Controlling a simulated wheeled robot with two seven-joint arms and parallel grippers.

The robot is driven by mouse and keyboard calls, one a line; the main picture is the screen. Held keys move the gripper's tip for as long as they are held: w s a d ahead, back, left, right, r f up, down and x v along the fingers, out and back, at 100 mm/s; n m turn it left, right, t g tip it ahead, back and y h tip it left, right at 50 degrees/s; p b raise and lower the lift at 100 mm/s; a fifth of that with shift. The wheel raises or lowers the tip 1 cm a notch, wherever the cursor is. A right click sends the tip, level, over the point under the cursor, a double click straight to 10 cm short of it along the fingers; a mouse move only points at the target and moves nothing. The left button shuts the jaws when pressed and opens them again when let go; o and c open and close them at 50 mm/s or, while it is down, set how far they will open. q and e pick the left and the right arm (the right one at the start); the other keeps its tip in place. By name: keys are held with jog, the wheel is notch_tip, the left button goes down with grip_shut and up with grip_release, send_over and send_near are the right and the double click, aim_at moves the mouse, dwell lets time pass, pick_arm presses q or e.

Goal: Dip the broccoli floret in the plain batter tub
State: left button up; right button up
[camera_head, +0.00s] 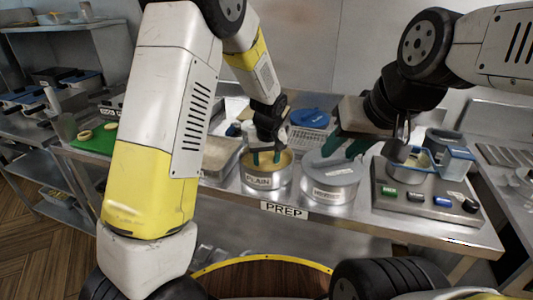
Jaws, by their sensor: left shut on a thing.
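The plain batter tub (262,181) is a round metal tub labelled PLAIN, with yellowish batter inside, standing on the prep counter. My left gripper (267,158) points down into its mouth, with its green fingertips at about batter level. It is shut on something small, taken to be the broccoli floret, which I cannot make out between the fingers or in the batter. My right gripper (344,146) is open, its green fingers apart, above the covered tub to the right; nothing shows between them.
A second metal tub (331,180) with a grey top stands right of the plain one. Further right is a steel unit (425,207) with several coloured items and a blue-edged container (447,157). A green board (97,140) lies left, and a metal tray (219,158) beside the plain tub.

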aim_at(266, 165)
pick_arm(q)
notch_tip(266, 165, up, 10)
jog(key=shift+r, duration=0.15)
dwell(0.9)
dwell(0.7)
notch_tip(266, 165, up, 3)
dwell(0.4)
